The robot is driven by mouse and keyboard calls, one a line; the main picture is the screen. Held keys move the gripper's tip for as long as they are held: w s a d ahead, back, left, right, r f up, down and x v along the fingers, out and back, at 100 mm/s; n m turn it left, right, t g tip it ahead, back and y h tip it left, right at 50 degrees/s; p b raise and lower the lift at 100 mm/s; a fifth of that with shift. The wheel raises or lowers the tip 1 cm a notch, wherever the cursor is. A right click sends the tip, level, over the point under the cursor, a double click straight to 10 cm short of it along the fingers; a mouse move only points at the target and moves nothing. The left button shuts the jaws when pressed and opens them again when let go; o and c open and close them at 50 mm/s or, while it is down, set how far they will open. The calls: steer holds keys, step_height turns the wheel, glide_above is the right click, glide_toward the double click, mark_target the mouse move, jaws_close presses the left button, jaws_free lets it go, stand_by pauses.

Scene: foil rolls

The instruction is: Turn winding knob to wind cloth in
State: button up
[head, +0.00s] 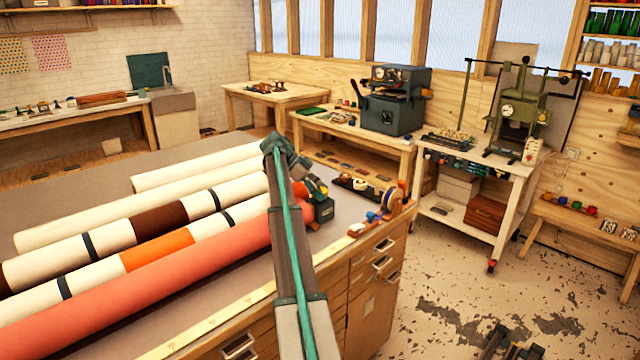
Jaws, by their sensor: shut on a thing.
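My arm reaches from the bottom middle across the table and bends at a dark joint. Beyond the bend, my gripper (302,168) is small and partly behind the arm. It is shut at a small dark device with red and green parts (322,208), by the right ends of the rolls. I take the winding knob to be there; the knob and fingertips are not distinct. A long coral roll (150,286) lies nearest. Behind it are a white roll with an orange band (157,251), one with a brown band (160,219), and plain cream rolls (90,219).
The rolls lie on a large grey-topped table (105,195) with wooden drawers. A round wooden piece (396,202) and small blue parts (371,217) sit at its right corner. Side benches (275,93) and a white trolley (512,170) stand behind. The floor (450,290) at right is mostly clear.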

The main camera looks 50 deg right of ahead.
steer(key=shift+r+m+g+y+p, duration=0.3)
steer(key=shift+m+y+p, duration=0.4)
steer(key=shift+p, duration=2.7)
steer(key=shift+f+m+p, duration=0.25)
steer(key=shift+m+p, duration=0.15)
steer(key=shift+p, duration=0.8)
steer(key=shift+a+f+p, duration=0.1)
steer(key=shift+f+p, duration=0.15)
steer(key=shift+p, duration=0.1)
steer(key=o, duration=1.2)
steer(key=shift+c, duration=0.2)
steer(key=shift+r, duration=0.1)
steer(key=b, duration=0.4)
steer(key=shift+f+b, duration=0.35)
steer(key=shift+b, duration=0.05)
steer(key=n+h+b, duration=0.1)
steer(key=n+b, duration=0.1)
steer(key=b, duration=0.5)
steer(key=shift+n+t+h+b, duration=0.3)
steer(key=shift+t+b, duration=0.1)
steer(key=shift+b, duration=0.1)
